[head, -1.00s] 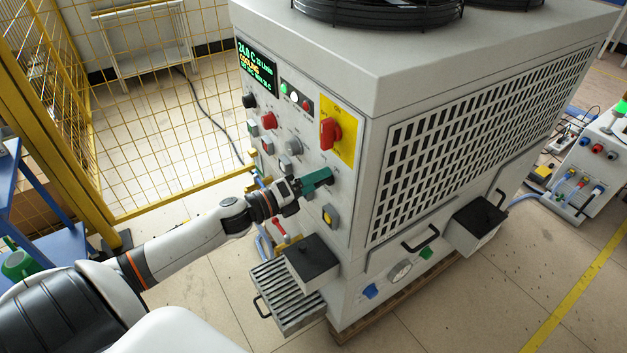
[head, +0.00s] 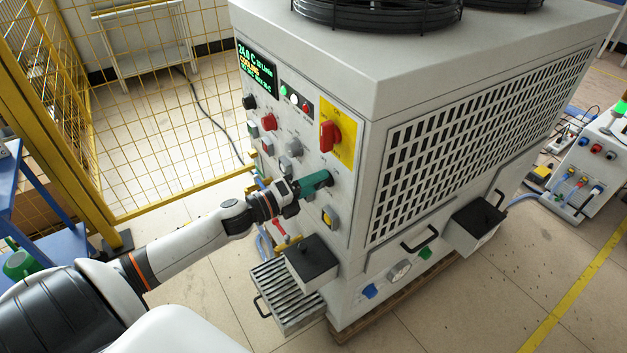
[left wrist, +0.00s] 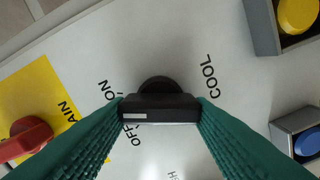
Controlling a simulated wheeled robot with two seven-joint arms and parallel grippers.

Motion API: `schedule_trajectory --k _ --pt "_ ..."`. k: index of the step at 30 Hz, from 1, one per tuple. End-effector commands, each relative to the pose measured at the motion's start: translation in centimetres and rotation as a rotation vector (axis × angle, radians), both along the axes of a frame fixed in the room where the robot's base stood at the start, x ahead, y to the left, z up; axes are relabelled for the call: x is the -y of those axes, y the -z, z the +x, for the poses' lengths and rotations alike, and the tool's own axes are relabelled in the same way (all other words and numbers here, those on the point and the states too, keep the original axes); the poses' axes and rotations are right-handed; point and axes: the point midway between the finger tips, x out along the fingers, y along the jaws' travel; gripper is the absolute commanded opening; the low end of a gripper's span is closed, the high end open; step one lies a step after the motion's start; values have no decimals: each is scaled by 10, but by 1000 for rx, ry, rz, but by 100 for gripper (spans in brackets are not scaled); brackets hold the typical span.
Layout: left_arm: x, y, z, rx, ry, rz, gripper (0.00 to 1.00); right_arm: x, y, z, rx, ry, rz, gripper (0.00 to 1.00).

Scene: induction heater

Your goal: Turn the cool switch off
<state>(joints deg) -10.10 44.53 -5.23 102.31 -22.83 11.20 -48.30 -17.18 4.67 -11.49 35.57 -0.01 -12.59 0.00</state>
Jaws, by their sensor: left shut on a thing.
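The cool switch (left wrist: 160,105) is a black knob with a white mark on its left end, seen in the left wrist view beside the printed words COOL, ON and OFF. The mark lies close to the OFF lettering. My left gripper (left wrist: 160,110) has its green fingers shut on the sides of the knob. In the head view my left gripper (head: 318,182) is at the front panel of the white machine (head: 345,260), and its fingers largely hide the knob. My right gripper is in neither view.
A red main switch on a yellow plate (head: 330,137) sits above my gripper. A yellow button (head: 328,217) is just below it. A black-lidded box (head: 312,258) juts out lower down. A yellow mesh fence (head: 150,100) stands to the left.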

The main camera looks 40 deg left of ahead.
Motion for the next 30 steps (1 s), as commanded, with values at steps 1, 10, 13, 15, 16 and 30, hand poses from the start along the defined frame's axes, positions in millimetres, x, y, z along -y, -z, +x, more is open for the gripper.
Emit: schedule_trajectory --k 1,10,13,15,16,30 --pt "0 -2 0 -14 -1 -32 24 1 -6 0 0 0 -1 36" --pt "0 -1 0 -118 -2 -281 24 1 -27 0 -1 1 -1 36" --pt "-1 -1 0 -155 -2 -369 24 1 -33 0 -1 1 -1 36" --pt "-1 -1 0 -179 -2 -428 24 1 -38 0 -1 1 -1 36" --pt "-1 0 0 -191 -2 -455 24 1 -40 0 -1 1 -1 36" --pt "0 3 0 -323 -1 -775 24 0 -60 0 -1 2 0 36"
